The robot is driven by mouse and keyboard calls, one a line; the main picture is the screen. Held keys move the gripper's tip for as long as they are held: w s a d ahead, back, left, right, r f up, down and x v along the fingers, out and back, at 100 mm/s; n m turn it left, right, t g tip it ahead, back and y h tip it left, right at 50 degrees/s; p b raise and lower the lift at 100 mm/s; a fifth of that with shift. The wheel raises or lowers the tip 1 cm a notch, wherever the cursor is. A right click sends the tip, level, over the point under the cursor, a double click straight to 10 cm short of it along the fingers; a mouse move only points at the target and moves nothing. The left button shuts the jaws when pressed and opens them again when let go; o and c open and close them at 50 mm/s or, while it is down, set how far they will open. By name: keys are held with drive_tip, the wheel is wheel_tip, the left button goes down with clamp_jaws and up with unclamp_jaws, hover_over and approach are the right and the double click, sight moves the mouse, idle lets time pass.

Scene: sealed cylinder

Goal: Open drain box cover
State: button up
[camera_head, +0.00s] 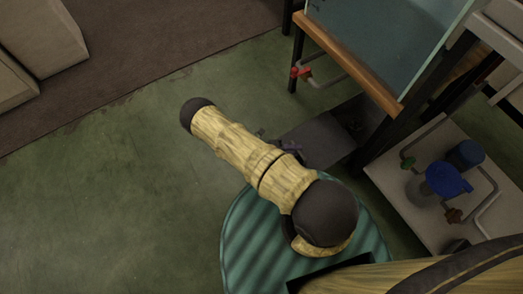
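A flat dark grey panel (318,139), which looks like the drain box cover, lies low beside my arm, right of the middle. It appears flat, but I cannot tell for sure whether it is shut. A small purple piece (291,147) shows at its left side, close to my arm; it may be a handle. My yellow arm with dark joints crosses in front and hides part of this area. My gripper cannot be made out; the arm's visible end at upper left is a rounded dark joint.
A stand with a teal panel and wooden edge (352,62) rises behind, with a red valve (301,73) on a pipe. At right, a pale platform (393,179) holds blue cylinders (448,179) and pipes. Green floor (90,210) at left is clear; pale blocks (50,38) stand upper left.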

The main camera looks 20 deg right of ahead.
drive_tip(key=p+v, duration=0.2)
drive_tip(key=v, duration=1.1)
drive_tip(key=shift+a, duration=0.15)
wheel_tip(320, 180, up, 26)
drive_tip(key=w+a+m+g+y+p, duration=0.15)
drive_tip(key=m+y+p, duration=0.25)
drive_tip(key=m+y, duration=1.1)
drive_tip(key=s+d+r+m+t+p, duration=0.2)
drive_tip(key=s+r+m+t, duration=0.1)
drive_tip(key=r+m, duration=0.7)
drive_tip(key=s+d+r+m+t+p, duration=0.2)
drive_tip(key=s+r+m+t, duration=0.1)
drive_tip(key=r+m, duration=0.7)
drive_tip(key=w+d+p+v, duration=0.1)
drive_tip(key=w+p+v, duration=0.2)
drive_tip(key=p+v, duration=1.5)
drive_tip(key=w+d+r+p+v, duration=0.1)
drive_tip(key=w+p+v, duration=0.3)
drive_tip(key=p+v, duration=1.5)
drive_tip(key=shift+r+y+p, duration=0.3)
drive_tip(key=shift+r+p, duration=0.05)
drive_tip(key=shift+r, duration=0.2)
